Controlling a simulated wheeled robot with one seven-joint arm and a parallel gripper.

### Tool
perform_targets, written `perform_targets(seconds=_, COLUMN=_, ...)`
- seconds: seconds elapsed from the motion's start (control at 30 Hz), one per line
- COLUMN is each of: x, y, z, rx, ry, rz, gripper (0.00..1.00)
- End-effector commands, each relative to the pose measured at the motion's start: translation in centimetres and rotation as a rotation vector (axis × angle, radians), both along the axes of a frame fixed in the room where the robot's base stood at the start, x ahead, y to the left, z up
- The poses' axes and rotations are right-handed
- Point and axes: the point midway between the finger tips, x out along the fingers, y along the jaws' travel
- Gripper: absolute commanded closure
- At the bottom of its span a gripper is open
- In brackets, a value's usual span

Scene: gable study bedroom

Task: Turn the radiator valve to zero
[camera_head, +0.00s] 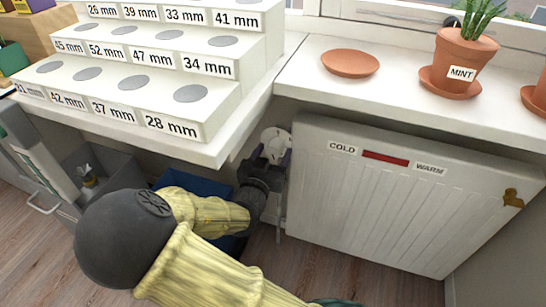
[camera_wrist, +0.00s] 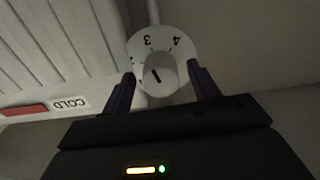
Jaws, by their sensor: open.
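The radiator valve (camera_wrist: 162,48) is a white round dial with black numbers. In the wrist view a 3 and a 4 show at its top edge, and its raised middle knob carries a dark pointer mark. My gripper (camera_wrist: 162,88) is open, with one dark finger on each side of the knob. I cannot tell whether the fingers touch it. In the head view the valve (camera_head: 276,138) sits left of the radiator (camera_head: 385,215), partly hidden by my gripper (camera_head: 275,158). The zero mark is not readable in either view.
The white sill (camera_head: 400,90) overhangs the radiator and holds a terracotta saucer (camera_head: 350,63) and a potted mint (camera_head: 465,50). A stepped white stand (camera_head: 165,75) with millimetre labels is at left. A blue bin (camera_head: 195,183) stands below, behind my arm.

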Motion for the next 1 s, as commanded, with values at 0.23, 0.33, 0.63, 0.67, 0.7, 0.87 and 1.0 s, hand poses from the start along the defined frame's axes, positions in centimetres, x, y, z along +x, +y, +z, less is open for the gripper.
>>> perform_targets(seconds=0.23, x=0.42, y=-0.1, z=0.06, rx=-0.001, ry=0.0, rz=0.002, gripper=0.4)
perform_targets(seconds=0.33, x=0.41, y=-0.1, z=0.05, rx=-0.001, ry=0.0, rz=0.001, gripper=0.41)
perform_targets(seconds=0.63, x=0.39, y=-0.1, z=0.03, rx=-0.001, ry=0.0, rz=0.001, gripper=0.84)
perform_targets(seconds=0.67, x=0.39, y=-0.1, z=0.04, rx=-0.002, ry=0.001, rz=0.001, gripper=0.84)
perform_targets(seconds=0.7, x=0.38, y=-0.09, z=0.05, rx=-0.003, ry=0.001, rz=0.001, gripper=0.84)
perform_targets(seconds=0.87, x=0.39, y=-0.11, z=0.16, rx=-0.02, ry=0.008, rz=0.001, gripper=0.84)
perform_targets(seconds=1.0, x=0.38, y=-0.16, z=0.33, rx=-0.055, ry=0.022, rz=0.0, gripper=0.84)
